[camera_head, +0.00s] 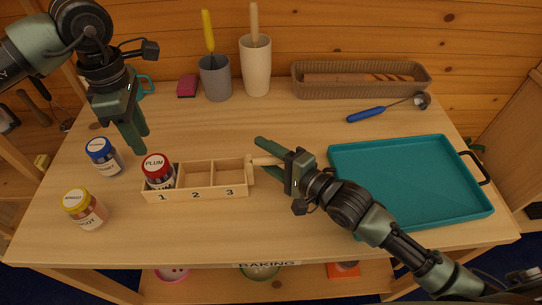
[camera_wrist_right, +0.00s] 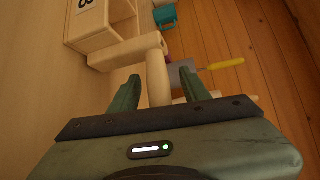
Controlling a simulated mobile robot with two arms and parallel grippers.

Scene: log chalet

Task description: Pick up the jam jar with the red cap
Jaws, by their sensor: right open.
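The jam jar with the red cap (camera_head: 156,170), labelled PLUM, stands in compartment 1 of a wooden crate (camera_head: 208,193). The crate's compartments 2 and 3 look empty. My left gripper (camera_head: 142,143) points down just behind and left of the red-capped jar; its fingers look apart with nothing between them. My right gripper (camera_head: 258,151) is at the crate's right end, open, with the crate's wooden handle (camera_wrist_right: 158,80) between its fingers in the right wrist view.
A blue-capped jar (camera_head: 104,157) and a yellow-capped jar (camera_head: 86,209) stand left of the crate. A teal tray (camera_head: 410,205) lies at right. Two cups with utensils (camera_head: 215,80), a basket (camera_head: 360,90) and a blue-handled ladle (camera_head: 368,115) are at the back. The table's middle is clear.

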